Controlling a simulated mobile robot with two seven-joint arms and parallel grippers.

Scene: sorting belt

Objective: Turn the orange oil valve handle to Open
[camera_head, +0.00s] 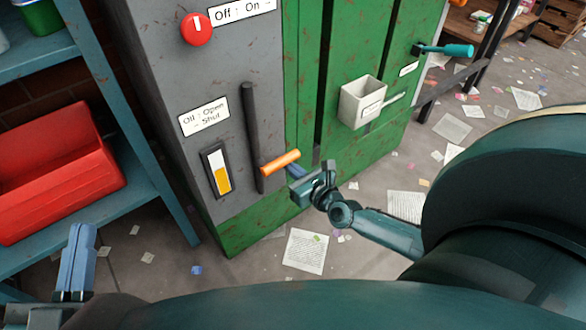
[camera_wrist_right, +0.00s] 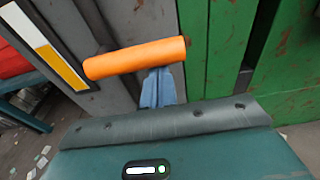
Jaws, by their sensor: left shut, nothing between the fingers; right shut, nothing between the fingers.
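The orange oil valve handle (camera_head: 280,162) sticks out level, pointing right, from a dark vertical pipe (camera_head: 251,130) on the grey cabinet face. The label "Oil: Open – Shut" (camera_head: 204,117) is to its upper left. My right gripper (camera_head: 294,170) is shut, with its blue fingertips just below the handle. In the right wrist view the handle (camera_wrist_right: 135,58) crosses above the shut fingers (camera_wrist_right: 158,88); they look empty, and I cannot tell whether they touch it. My left gripper (camera_head: 82,245) is shut and empty at the lower left, away from the cabinet.
A white and yellow level gauge (camera_head: 217,171) sits left of the pipe. A red knob (camera_head: 196,29) is above, with an "Off: On" label (camera_head: 241,11). A grey box (camera_head: 361,103) and a teal lever (camera_head: 445,50) are on the green side. A blue shelf with a red bin (camera_head: 58,170) stands left.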

